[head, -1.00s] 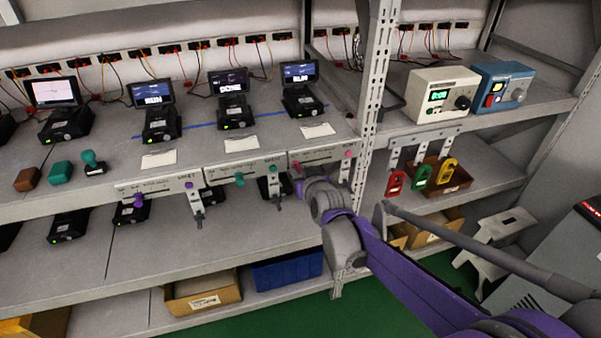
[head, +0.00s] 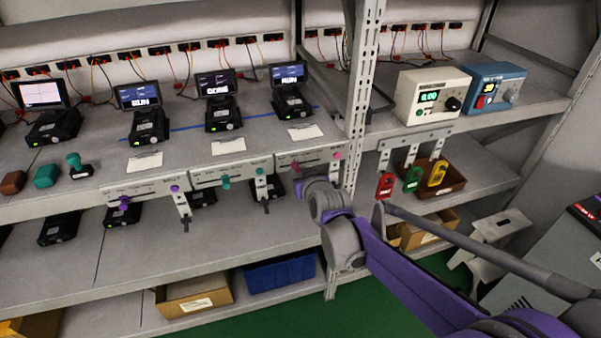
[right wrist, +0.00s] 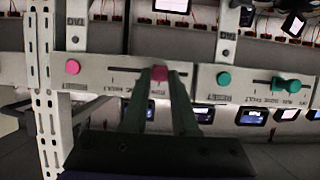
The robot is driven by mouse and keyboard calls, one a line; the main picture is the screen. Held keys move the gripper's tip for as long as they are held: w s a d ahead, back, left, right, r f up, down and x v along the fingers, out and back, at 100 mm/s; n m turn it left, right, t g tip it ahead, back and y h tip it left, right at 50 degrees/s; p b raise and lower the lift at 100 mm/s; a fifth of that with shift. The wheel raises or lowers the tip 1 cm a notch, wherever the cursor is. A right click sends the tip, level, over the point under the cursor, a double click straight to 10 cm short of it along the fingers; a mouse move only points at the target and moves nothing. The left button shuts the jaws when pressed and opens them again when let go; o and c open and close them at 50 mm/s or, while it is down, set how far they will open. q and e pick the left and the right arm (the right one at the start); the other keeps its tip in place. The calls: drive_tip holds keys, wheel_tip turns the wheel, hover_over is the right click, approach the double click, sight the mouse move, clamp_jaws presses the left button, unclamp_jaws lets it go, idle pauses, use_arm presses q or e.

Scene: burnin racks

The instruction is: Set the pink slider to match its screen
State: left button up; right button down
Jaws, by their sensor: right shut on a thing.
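The pink slider's knob (right wrist: 159,73) sits in a horizontal slot on a pale panel (right wrist: 112,67) at the shelf edge. A round pink knob (right wrist: 72,67) is at that panel's end, also visible in the head view (head: 337,156). My right gripper (right wrist: 159,80) is shut on the slider knob, one finger on each side. In the head view my right gripper (head: 298,180) is at the panel's front, its tips small and partly hidden. The screen (head: 288,74) above this panel is lit, its white word too blurred to read surely. My left gripper is not in view.
Neighbouring panels carry a teal slider (head: 226,183) and a purple slider (head: 123,202). A rack post (head: 357,110) stands just right of the pink panel. Red, green and yellow tags (head: 385,185) hang further right. The floor in front is clear.

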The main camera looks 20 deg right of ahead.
drive_tip(key=c, duration=0.7)
unclamp_jaws()
drive_tip(key=shift+s, duration=0.15)
drive_tip(key=v, duration=1)
drive_tip(key=shift+s+r, duration=0.2)
drive_tip(key=s+f+g, duration=0.4)
drive_tip(key=s+f, duration=0.3)
drive_tip(key=s, duration=0.5)
drive_tip(key=s+f+g, duration=0.4)
drive_tip(key=s+f, duration=0.3)
drive_tip(key=s, duration=0.5)
drive_tip(key=shift+f, duration=0.25)
